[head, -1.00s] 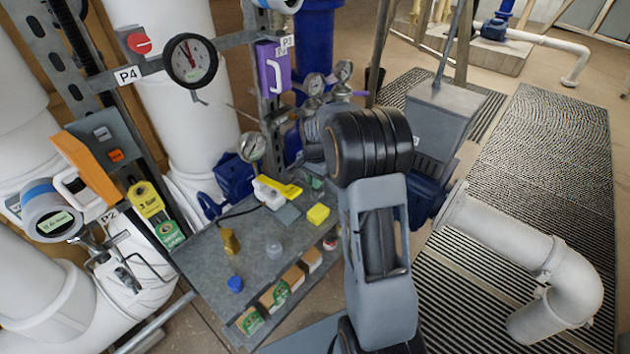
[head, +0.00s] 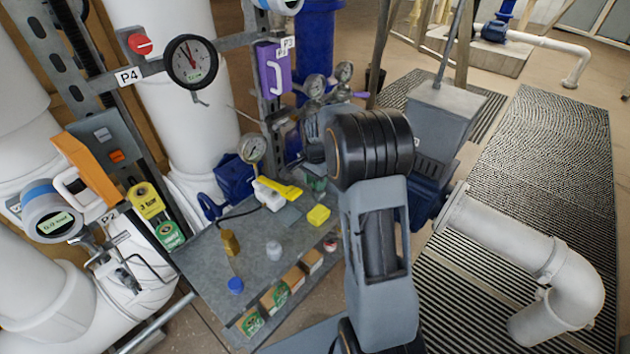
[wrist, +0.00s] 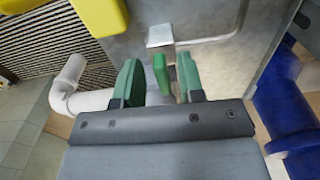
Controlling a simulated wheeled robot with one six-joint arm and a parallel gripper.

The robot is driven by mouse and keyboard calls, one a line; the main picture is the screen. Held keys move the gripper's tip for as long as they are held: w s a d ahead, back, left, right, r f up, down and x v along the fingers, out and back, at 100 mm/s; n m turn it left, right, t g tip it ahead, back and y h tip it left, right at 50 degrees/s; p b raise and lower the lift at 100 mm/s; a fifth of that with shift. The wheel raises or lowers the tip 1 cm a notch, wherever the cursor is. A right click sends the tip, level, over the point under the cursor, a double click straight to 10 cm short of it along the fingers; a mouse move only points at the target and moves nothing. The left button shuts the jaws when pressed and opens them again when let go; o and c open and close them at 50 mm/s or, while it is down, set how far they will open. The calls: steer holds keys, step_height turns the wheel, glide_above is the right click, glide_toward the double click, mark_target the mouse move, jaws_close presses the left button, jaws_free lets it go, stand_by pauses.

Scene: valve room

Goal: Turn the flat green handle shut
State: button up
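The flat green handle (wrist: 160,74) shows in the wrist view as a short upright green plate just below a pale metal block. My gripper (wrist: 158,82) is open, with one green-padded finger on each side of the handle. Narrow gaps show on both sides, slightly wider toward the right finger; I cannot tell the depth.
A grey bench (head: 215,268) carries a yellow block (head: 318,215), a brass piece (head: 230,241) and a blue cap (head: 235,285). A dial gauge (head: 252,149) stands behind it. A white elbow pipe (head: 500,235) lies right of my arm. A blue pipe (wrist: 284,108) is at right in the wrist view.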

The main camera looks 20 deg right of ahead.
step_height(320, 180, up, 14)
steer(key=shift+b, duration=0.3)
stand_by(0.5)
steer(key=shift+f, duration=0.1)
stand_by(0.3)
steer(key=s+a+n+t, duration=0.1)
steer(key=s+a+n, duration=0.2)
steer(key=s, duration=0.4)
steer(key=s+a+f+n+t, duration=0.1)
steer(key=s+a+n, duration=0.2)
steer(key=s+n, duration=0.2)
steer(key=s+a+f+n+t, duration=0.1)
steer(key=s+a+n+t, duration=0.1)
steer(key=s+n, duration=0.3)
steer(key=shift+s+a+f, duration=0.25)
steer(key=shift+s+a, duration=0.6)
steer(key=shift+s, duration=1.55)
